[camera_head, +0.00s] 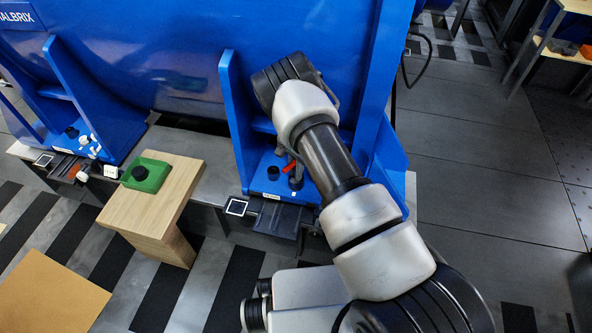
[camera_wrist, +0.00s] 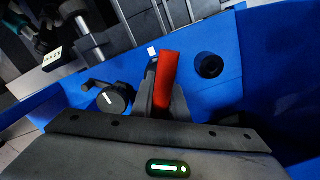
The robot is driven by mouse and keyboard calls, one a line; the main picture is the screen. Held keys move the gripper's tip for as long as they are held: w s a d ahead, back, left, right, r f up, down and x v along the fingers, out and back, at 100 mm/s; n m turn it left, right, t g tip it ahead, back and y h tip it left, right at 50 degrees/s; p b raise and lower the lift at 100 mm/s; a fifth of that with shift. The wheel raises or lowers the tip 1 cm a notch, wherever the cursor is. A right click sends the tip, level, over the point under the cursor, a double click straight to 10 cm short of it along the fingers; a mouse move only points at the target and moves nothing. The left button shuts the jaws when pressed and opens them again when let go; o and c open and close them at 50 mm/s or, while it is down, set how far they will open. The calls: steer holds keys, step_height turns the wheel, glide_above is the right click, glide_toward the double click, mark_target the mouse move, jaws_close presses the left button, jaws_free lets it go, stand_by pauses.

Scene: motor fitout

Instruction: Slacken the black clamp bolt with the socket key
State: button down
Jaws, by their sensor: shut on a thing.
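In the wrist view my gripper (camera_wrist: 160,98) is shut on a red-handled tool (camera_wrist: 167,72), which I take to be the socket key. Its working end is hidden. A dark round knob with a white mark (camera_wrist: 112,98) is left of the handle.
Blue upright ribs (camera_head: 232,120) flank the foot closely. Another blue foot (camera_head: 105,135) is farther left. Open floor (camera_head: 490,160) lies on the right.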

steer(key=shift+f, duration=0.4)
stand_by(0.3)
